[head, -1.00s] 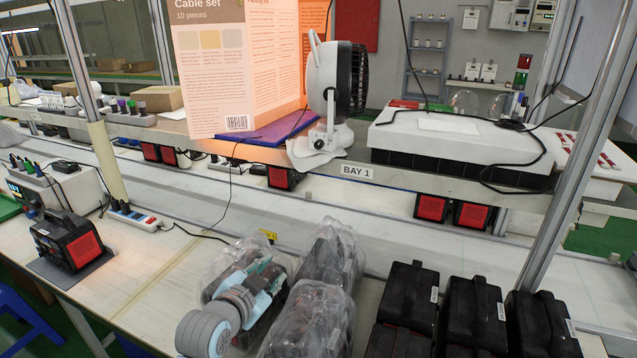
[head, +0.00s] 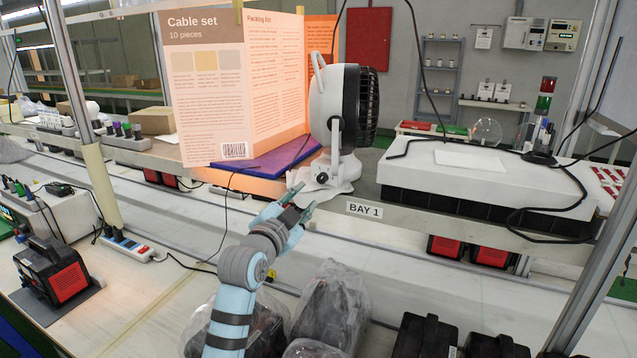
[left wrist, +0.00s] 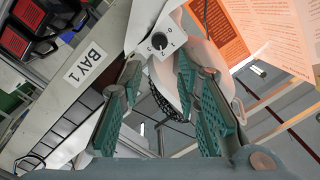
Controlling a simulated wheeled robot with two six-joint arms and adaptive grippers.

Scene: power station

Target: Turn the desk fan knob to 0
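The white desk fan (head: 336,110) with a black grille stands on the shelf above the BAY 1 label. Its base carries a small black knob (head: 322,178) facing me. In the left wrist view the knob (left wrist: 159,41) sits on a white face with printed numbers, its white mark hard to read. My left gripper (head: 303,203) is in front of and just below the fan base, fingers spread and empty. The wrist view shows its two green-padded fingers (left wrist: 165,85) apart with the knob beyond their tips, not touched. My right gripper is not in view.
A white box with a black cable (head: 480,170) lies to the right. Plastic-wrapped items (head: 330,305) lie below my left arm. A thin cable hangs near the gripper.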

